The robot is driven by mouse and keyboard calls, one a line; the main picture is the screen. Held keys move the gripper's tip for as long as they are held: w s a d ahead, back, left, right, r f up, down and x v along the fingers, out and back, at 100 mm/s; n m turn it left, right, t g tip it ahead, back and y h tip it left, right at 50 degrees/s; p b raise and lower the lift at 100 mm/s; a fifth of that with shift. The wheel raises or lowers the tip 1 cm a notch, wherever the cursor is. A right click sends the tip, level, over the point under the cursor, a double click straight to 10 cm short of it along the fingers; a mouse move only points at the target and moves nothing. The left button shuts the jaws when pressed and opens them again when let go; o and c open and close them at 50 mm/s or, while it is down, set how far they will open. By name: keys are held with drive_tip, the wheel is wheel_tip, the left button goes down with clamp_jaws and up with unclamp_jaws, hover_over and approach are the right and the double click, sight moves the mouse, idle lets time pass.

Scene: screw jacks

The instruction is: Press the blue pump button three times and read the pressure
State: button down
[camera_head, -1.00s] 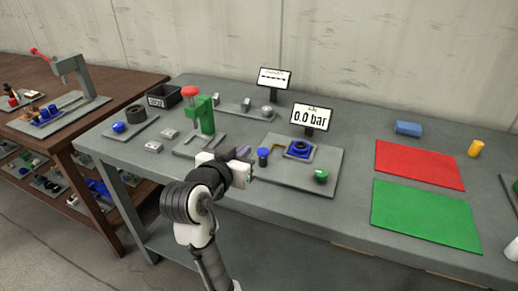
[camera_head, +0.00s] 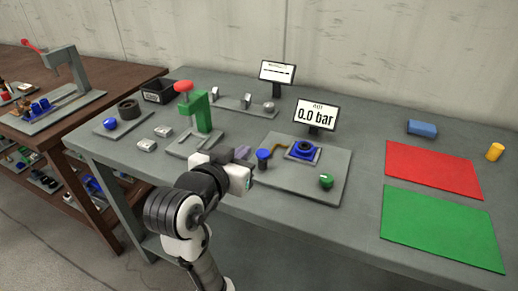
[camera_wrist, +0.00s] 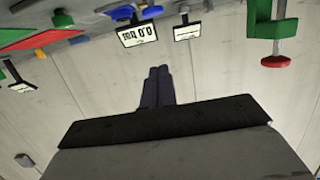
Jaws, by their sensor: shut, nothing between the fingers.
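The blue pump button (camera_head: 263,154) stands upright on the left part of a grey plate (camera_head: 334,172) on the bench. The pressure display (camera_head: 316,115) behind it reads "0.0 bar"; it also shows upside down in the wrist view (camera_wrist: 138,33). My gripper (camera_head: 243,152) is just left of the button in the head view, apart from it as far as I can tell. In the wrist view my gripper's fingers (camera_wrist: 157,85) are together with nothing between them.
A blue fixture (camera_head: 303,149) and a green button (camera_head: 326,180) share the plate. A green press with a red knob (camera_head: 184,87) stands left of my gripper. A second display (camera_head: 277,72) stands behind. Red (camera_head: 433,169) and green (camera_head: 443,226) mats lie right.

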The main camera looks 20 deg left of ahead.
drive_tip(key=w+p, duration=0.2)
drive_tip(key=p, duration=0.2)
hover_over(263, 154)
drive_tip(key=s, duration=0.2)
wheel_tip(263, 154, down, 2)
wheel_tip(263, 154, down, 3)
drive_tip(key=shift+a+r, duration=0.15)
drive_tip(key=shift+r, duration=0.05)
drive_tip(key=shift+f+p, duration=0.4)
drive_tip(key=shift+f, duration=0.45)
drive_tip(key=shift+f, duration=0.15)
